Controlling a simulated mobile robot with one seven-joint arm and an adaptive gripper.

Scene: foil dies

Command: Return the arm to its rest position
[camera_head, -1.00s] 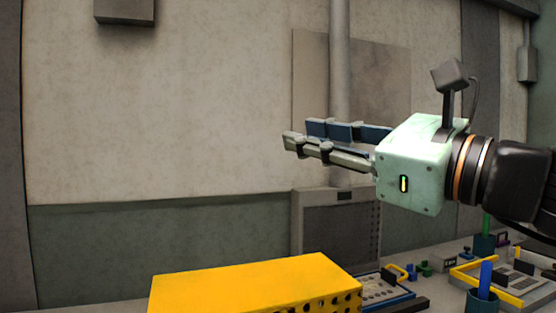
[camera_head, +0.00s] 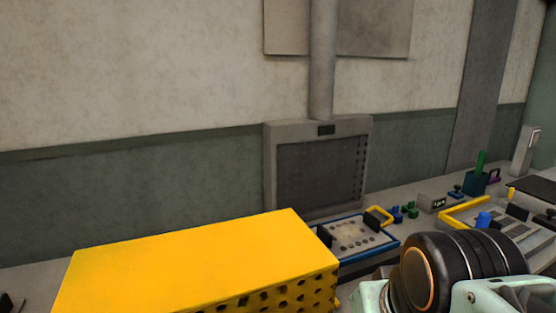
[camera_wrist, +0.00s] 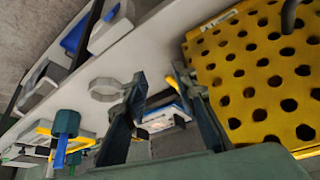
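My gripper shows in the wrist view (camera_wrist: 167,90), its two dark fingers apart with nothing held between them. In the head view only my arm's black wrist joint and pale green housing show at the bottom right; the fingers are out of that view. The yellow box with rows of holes (camera_head: 195,257) stands at the lower left of the head view. In the wrist view its perforated face (camera_wrist: 262,80) fills the right side, beside the right finger.
A blue-edged tray (camera_head: 357,240) with a yellow handle lies right of the box. Farther right stand a yellow-framed tray (camera_head: 467,208), a dark cup with a green item (camera_head: 478,181) and small green and blue parts. A grey vent panel (camera_head: 318,172) is against the wall.

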